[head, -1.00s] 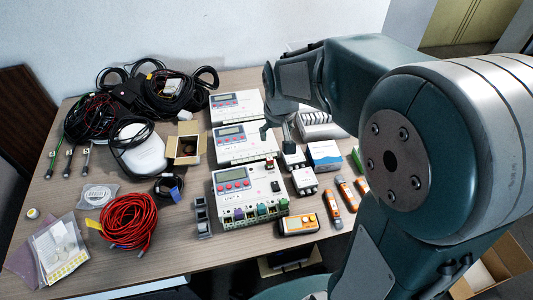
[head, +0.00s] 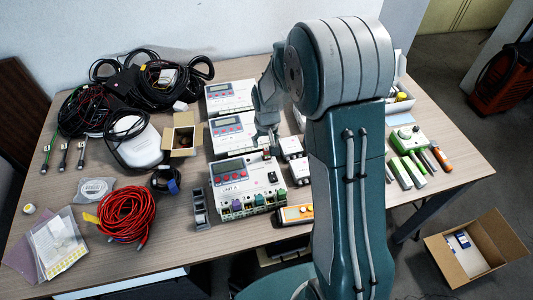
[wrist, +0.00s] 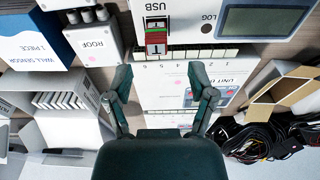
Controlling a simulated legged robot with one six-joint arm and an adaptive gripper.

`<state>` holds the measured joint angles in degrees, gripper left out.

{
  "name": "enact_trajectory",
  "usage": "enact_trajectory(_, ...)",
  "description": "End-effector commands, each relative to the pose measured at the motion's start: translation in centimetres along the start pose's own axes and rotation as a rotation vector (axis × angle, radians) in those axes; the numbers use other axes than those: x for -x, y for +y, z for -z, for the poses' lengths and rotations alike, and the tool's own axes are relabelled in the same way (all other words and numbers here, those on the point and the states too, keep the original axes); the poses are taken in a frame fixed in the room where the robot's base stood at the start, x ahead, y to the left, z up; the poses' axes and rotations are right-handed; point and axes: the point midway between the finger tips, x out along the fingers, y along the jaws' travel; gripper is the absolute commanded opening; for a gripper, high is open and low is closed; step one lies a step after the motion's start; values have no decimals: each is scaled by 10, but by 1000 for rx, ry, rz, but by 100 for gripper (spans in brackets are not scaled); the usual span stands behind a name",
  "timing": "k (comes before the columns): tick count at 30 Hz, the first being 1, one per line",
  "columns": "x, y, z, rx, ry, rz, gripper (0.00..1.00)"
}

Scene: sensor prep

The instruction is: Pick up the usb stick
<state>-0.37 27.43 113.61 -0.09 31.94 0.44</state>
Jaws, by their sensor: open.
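The usb stick (wrist: 156,38), a small red and dark block, stands at the USB label on a white controller unit in the wrist view. In the head view a small red spot (head: 267,154) shows at the back edge of the front unit (head: 246,184), close under my gripper. My gripper (wrist: 162,92) is open, with its two fingers apart and nothing between them. In the wrist view the stick lies just beyond the fingertips, roughly in line with the gap. In the head view my gripper (head: 267,138) hangs over the units, partly hidden by my arm.
A middle unit (head: 229,126) and a rear unit (head: 229,96) stand behind the front one. A white box marked ROOF (wrist: 95,38) stands beside the stick. A red cable coil (head: 125,213) and an open cardboard box (head: 182,136) lie left. My arm hides part of the table.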

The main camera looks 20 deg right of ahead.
Motion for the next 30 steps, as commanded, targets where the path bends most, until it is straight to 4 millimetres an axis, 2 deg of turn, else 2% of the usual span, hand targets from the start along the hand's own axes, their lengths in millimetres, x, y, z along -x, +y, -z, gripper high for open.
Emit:
enact_trajectory(3, -21, 3, -5, -1, -6, 0, 72)
enact_trajectory(7, -38, 3, -5, 0, -4, 0, 72)
enact_trajectory(16, -44, 3, -4, 0, -1, 0, 72)
enact_trajectory(17, -44, 3, -4, 0, -1, 0, 67)
enact_trajectory(18, -44, 3, -4, 0, -1, 0, 49)
enact_trajectory(19, -44, 3, -4, 0, -1, 0, 37)
enact_trajectory(20, -44, 3, -4, 0, -1, 0, 27)
enact_trajectory(21, -44, 3, -4, 0, -1, 0, 13)
enact_trajectory(22, -44, 3, -4, 0, -1, 0, 7)
enact_trajectory(26, -44, 3, -4, 0, -1, 0, 5)
enact_trajectory(27, -44, 3, -4, 0, -1, 0, 0)
enact_trajectory(30, -44, 3, -4, 0, -1, 0, 0)
